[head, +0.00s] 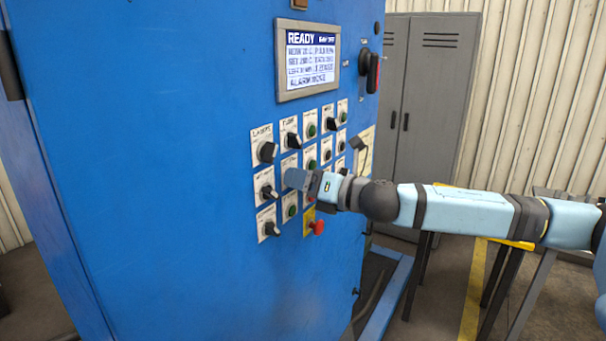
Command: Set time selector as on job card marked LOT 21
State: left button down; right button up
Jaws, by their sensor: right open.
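A blue furnace cabinet (150,170) carries rows of selector knobs and buttons on white label plates. The label lettering is too small to read surely, so I cannot tell which knob is the time selector. A black knob (267,151) is at the upper left of the group, with another (292,140) to its right. My right gripper (290,178) is open, close to the panel in the middle row, and hides part of a control there. I cannot tell whether it touches. No card legibly marked LOT 21 shows. My left gripper is not in view.
A screen (308,60) reading READY is above the controls. A red emergency button (318,227) sits below my right gripper. A red-and-black switch handle (373,72) juts out at the upper right. Grey lockers (425,90) stand behind.

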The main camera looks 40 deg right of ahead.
jog(key=shift+w, duration=0.1)
jog(key=shift+c, duration=0.8)
jog(key=c, duration=0.8)
jog(key=shift+o, duration=0.2)
jog(key=shift+m, duration=0.3)
jog(key=shift+m+p, duration=0.5)
jog(key=shift+m, duration=5)
